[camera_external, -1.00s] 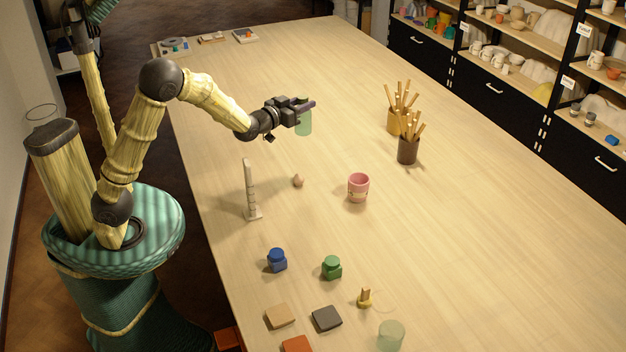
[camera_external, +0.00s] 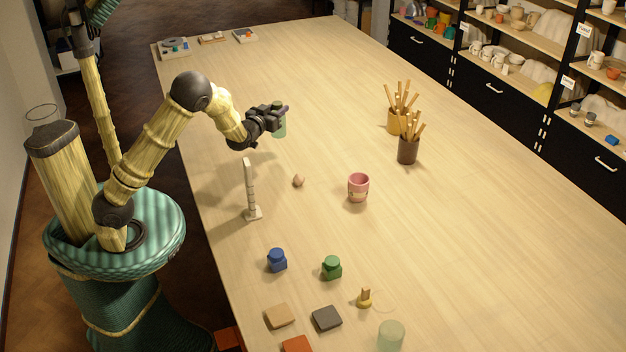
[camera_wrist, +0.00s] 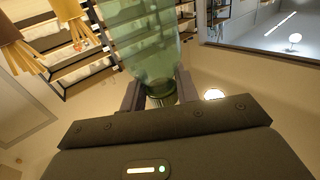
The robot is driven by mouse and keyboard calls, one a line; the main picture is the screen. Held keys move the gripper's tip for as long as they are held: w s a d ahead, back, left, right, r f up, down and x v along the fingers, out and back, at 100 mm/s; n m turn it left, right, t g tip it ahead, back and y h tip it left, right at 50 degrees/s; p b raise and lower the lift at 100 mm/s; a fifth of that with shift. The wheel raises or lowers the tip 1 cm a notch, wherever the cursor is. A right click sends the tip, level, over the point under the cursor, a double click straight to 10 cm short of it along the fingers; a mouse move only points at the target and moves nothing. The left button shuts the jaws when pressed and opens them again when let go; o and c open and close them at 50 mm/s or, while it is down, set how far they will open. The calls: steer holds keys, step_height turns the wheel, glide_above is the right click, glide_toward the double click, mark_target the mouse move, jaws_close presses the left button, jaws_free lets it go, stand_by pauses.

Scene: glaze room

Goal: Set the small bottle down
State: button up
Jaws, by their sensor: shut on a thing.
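The small bottle (camera_external: 280,128) is pale green and see-through. My gripper (camera_external: 280,110) is shut on it, and it hangs below the fingers over the table. In the wrist view the bottle (camera_wrist: 147,50) runs up from between the fingertips (camera_wrist: 160,95), with its narrow part at the fingers. I cannot tell from these views exactly how high its lower end is above the wooden table (camera_external: 330,95).
A measuring post (camera_external: 250,190), a small pebble-like piece (camera_external: 298,180) and a pink cup (camera_external: 358,188) stand nearer. Two brush pots (camera_external: 407,150) (camera_external: 396,122) stand to the right. Blue (camera_external: 277,260) and green (camera_external: 332,268) jars are in front. Table around the bottle is clear.

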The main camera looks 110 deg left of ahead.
steer(key=shift+f, duration=1.8)
steer(key=shift+f, duration=0.1)
steer(key=shift+f+p, duration=0.35)
steer(key=shift+f, duration=1.65)
steer(key=shift+f, duration=0.2)
steer(key=o, duration=1)
steer(key=shift+r, duration=0.25)
steer(key=d+b, duration=0.1)
steer(key=d, duration=0.3)
steer(key=s+d+b, duration=0.1)
steer(key=d, duration=0.3)
steer(key=s+d+b, duration=0.1)
steer(key=d, duration=0.2)
steer(key=shift+d, duration=0.4)
